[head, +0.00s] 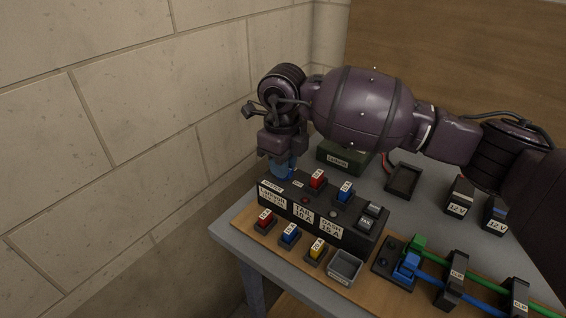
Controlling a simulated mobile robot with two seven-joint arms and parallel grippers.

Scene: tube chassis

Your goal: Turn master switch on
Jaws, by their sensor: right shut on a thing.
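The black fuse panel (330,222) stands on a wooden board near the table's left end. Its front labels include "TAIL 10 A" and "DASH 15 A". My right gripper (281,171) points down at the panel's back left corner, its blue fingertips low by the panel. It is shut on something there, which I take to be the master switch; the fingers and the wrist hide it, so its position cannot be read. A small label lies on the panel top just in front of the fingertips. My left gripper is not in view.
Green and blue cables (480,296) run right. A block wall (110,130) is close on the left.

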